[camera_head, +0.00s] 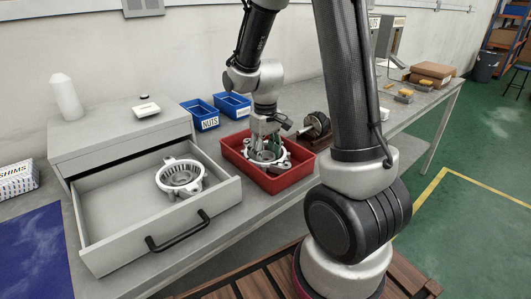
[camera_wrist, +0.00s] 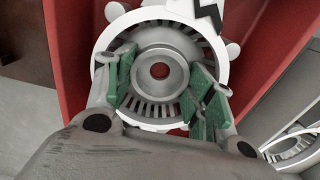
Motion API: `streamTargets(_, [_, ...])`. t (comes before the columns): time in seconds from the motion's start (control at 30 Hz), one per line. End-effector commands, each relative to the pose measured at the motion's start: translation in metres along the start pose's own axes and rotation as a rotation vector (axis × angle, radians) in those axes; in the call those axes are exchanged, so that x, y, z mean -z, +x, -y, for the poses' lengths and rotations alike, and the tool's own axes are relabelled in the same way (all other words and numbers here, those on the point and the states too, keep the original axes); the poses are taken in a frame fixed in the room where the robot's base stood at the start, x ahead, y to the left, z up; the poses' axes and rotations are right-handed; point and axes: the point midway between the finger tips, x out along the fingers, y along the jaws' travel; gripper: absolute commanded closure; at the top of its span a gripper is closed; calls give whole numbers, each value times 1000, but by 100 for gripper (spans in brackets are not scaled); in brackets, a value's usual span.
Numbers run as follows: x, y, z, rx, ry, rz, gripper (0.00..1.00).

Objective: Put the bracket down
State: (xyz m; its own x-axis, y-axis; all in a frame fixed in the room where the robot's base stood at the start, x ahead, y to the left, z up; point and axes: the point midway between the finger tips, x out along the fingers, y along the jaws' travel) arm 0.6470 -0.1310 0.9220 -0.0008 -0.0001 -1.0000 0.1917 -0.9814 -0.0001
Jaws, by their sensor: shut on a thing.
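A silvery round bracket (camera_head: 277,160) with slots and lugs is in the red tray (camera_head: 296,181), under my gripper (camera_head: 264,150). In the wrist view the bracket (camera_wrist: 160,26) fills the middle, with the red tray (camera_wrist: 72,50) around it. My gripper (camera_wrist: 163,95) points down at it, and its green-padded fingers are shut on the bracket, inside its outer rim, on either side of the central hub. Whether the bracket touches the tray floor cannot be told. A second, similar bracket (camera_head: 182,177) lies in the open grey drawer (camera_head: 110,215); it also shows in the wrist view (camera_wrist: 290,148).
Two blue bins (camera_head: 204,122) stand behind the tray. A dark rotor on a wooden stand (camera_head: 315,130) is just right of it. The drawer, with a black handle (camera_head: 178,232), juts out left of the tray. A white bottle (camera_head: 66,97) stands on the cabinet.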

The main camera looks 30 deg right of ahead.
Motion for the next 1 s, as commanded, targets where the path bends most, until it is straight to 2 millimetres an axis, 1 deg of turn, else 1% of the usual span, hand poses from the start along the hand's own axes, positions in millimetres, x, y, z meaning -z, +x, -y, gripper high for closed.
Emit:
streamTargets(0.23, [0, 2, 0, 0, 0, -1, 92])
streamTargets(0.27, [0, 2, 0, 0, 0, 0, 41])
streamTargets(0.33, [0, 2, 0, 0, 0, 0, 28])
streamTargets(0.37, [0, 2, 0, 0, 0, 0, 24])
streamTargets(0.57, [0, 2, 0, 0, 0, -1, 24])
streamTargets(0.67, [1, -3, 0, -1, 0, -3, 24])
streamTargets(0.77, [2, -17, 0, -1, 0, -7, 24])
streamTargets(0.87, [2, -38, 0, -1, 0, -7, 24])
streamTargets(1.0, [2, -71, 0, -1, 0, -7, 24])
